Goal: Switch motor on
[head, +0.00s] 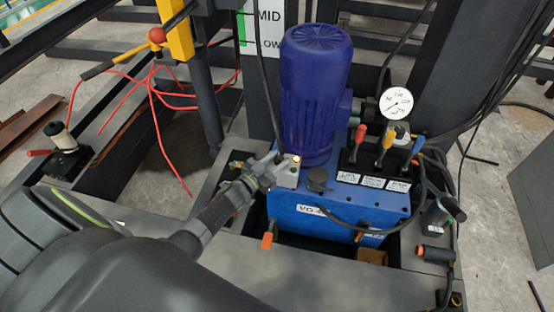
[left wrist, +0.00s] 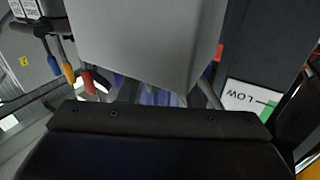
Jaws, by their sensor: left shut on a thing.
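The motor (head: 316,85) is a tall blue finned cylinder upright on the blue power unit (head: 325,212). A small grey switch box (head: 288,178) sits at the motor's lower left, with a small light-coloured part on top. My left gripper (head: 268,168) reaches in from the left and is shut at this box; its fingertips and the exact part between them are hard to make out. In the left wrist view a large grey box face (left wrist: 150,40) fills the middle, close to the gripper, and hides most of the motor. My right gripper is not in view.
Red, yellow and blue levers (head: 384,148) and a round gauge (head: 396,103) stand right of the motor. A black cable hangs close beside my left gripper. Red hoses (head: 155,95) lie at the left. A dark frame surrounds the power unit.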

